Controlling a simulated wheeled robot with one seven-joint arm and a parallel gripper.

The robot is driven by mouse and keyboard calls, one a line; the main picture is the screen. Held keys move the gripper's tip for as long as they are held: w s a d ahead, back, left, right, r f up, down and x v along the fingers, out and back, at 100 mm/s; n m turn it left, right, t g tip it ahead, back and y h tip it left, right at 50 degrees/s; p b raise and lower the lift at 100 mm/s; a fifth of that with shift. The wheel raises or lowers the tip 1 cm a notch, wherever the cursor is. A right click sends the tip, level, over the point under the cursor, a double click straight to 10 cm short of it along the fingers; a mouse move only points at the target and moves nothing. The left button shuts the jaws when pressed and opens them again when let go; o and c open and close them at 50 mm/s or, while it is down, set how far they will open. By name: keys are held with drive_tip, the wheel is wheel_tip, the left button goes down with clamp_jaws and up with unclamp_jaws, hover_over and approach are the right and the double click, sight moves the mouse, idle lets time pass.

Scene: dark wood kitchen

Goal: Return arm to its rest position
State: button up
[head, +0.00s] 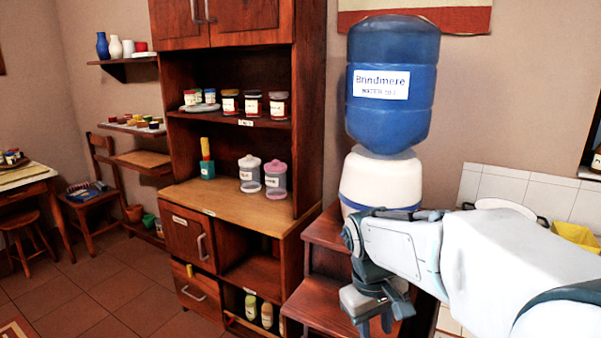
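My arm reaches in from the right side of the head view, white with dark grey joints. My gripper (376,326) hangs at the arm's end and points down, in front of the dark wood steps beside the cabinet. Its fingertips are small and dark near the bottom of the picture. I cannot tell whether they are apart or closed. I see no object clearly held in it.
A blue water bottle (392,115) stands on a white dispenser (379,180) just behind my arm. A wooden cabinet (310,110) with jars stands left of the gripper. A yellow container (575,236) is at right. The tiled floor (130,285) is open at left.

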drive_tip(key=s+d+r+m+t+y+p, duration=0.1)
drive_tip(key=s+r+m+t+p, duration=0.1)
drive_tip(key=s+r+m+p, duration=0.2)
drive_tip(key=s+r+p, duration=0.3)
drive_tip(key=s, duration=0.4)
drive_tip(key=shift+m+t+y, duration=0.3)
drive_tip(key=shift+d, duration=0.25)
